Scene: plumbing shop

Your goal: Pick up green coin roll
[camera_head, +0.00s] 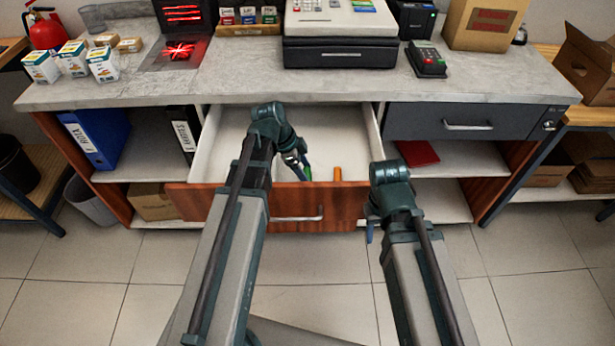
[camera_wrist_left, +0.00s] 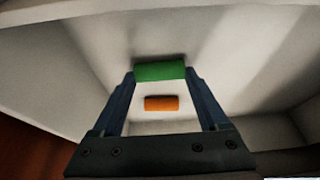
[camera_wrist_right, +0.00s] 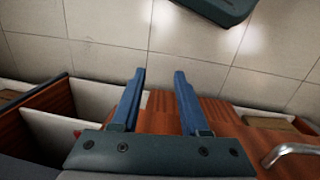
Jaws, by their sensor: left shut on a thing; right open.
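The green coin roll (camera_wrist_left: 160,71) lies across the tips of my left gripper (camera_wrist_left: 161,80) in the left wrist view, and the fingers are shut on it. In the head view a bit of the green roll (camera_head: 307,173) shows beside my left gripper (camera_head: 298,166), inside the open drawer (camera_head: 345,120); the arm hides much of it. An orange coin roll (camera_head: 337,174) lies in the drawer to the right, and it also shows in the left wrist view (camera_wrist_left: 161,103). My right gripper (camera_wrist_right: 159,85) is open and empty by the drawer's front.
The drawer's wooden front (camera_head: 345,208) has a metal handle (camera_head: 298,217). A closed grey drawer (camera_head: 425,121) is to the right. The counter (camera_head: 240,70) above carries a cash register (camera_head: 340,50) and a card terminal (camera_head: 427,60). The shelf at right holds a red book (camera_head: 418,153).

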